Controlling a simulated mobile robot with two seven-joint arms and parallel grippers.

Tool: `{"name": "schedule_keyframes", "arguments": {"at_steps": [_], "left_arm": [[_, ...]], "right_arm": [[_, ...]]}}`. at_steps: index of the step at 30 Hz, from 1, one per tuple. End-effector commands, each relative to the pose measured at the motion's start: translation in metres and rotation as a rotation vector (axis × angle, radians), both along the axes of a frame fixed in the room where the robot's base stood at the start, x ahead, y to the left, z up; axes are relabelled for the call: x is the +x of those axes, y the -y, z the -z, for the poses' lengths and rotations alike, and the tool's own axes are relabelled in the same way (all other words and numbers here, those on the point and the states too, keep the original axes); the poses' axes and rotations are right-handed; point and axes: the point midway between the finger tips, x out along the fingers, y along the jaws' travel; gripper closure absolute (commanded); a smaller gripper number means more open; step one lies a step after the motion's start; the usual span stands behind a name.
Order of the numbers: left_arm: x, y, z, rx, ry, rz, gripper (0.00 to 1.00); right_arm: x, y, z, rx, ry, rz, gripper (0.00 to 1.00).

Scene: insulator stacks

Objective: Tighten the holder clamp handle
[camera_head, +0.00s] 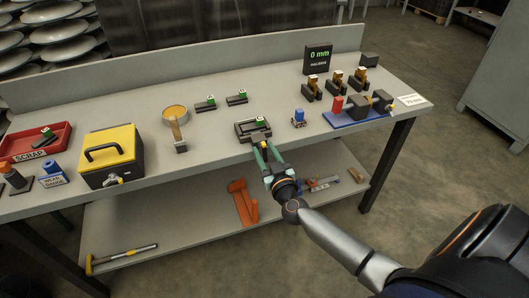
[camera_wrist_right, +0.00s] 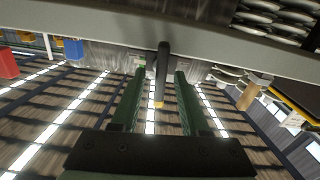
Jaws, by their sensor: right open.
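The holder (camera_head: 243,133) is a dark block at the front edge of the bench, with a small green-and-white piece (camera_head: 261,122) on it. My right gripper (camera_head: 261,147) reaches up to the holder's front from below right. In the right wrist view its two green fingers stand apart (camera_wrist_right: 157,82), and a dark bar-like handle (camera_wrist_right: 162,65) with a yellowish tip lies between them. Clear gaps show on both sides of the handle; I cannot tell whether either finger touches it. In the head view the fingers hide most of the handle. My left gripper is not in view.
On the bench (camera_head: 215,147) are a yellow-lidded toolbox (camera_head: 108,150), a red scrap tray (camera_head: 20,143), a round-headed stand (camera_head: 176,116), a small blue piece (camera_head: 299,116) and a blue board (camera_head: 350,118) with fixtures. A lower shelf (camera_head: 190,225) holds orange brackets (camera_head: 241,203) and a hammer (camera_head: 125,257).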

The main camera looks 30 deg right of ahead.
Motion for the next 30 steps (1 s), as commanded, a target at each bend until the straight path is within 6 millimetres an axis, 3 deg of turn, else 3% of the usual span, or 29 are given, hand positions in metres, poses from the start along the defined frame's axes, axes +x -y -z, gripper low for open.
{"name": "schedule_keyframes", "arguments": {"at_steps": [11,23,30], "left_arm": [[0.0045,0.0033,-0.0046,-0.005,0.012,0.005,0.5],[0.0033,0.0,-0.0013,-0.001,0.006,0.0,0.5],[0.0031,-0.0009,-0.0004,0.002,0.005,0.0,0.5]], "right_arm": [[0.005,0.0013,-0.0002,0.001,0.0,0.0,0.55],[0.0048,0.0014,-0.0001,0.001,0.0,0.001,1.0],[0.0047,0.0014,-0.0001,0.001,0.0,0.001,1.0]]}}
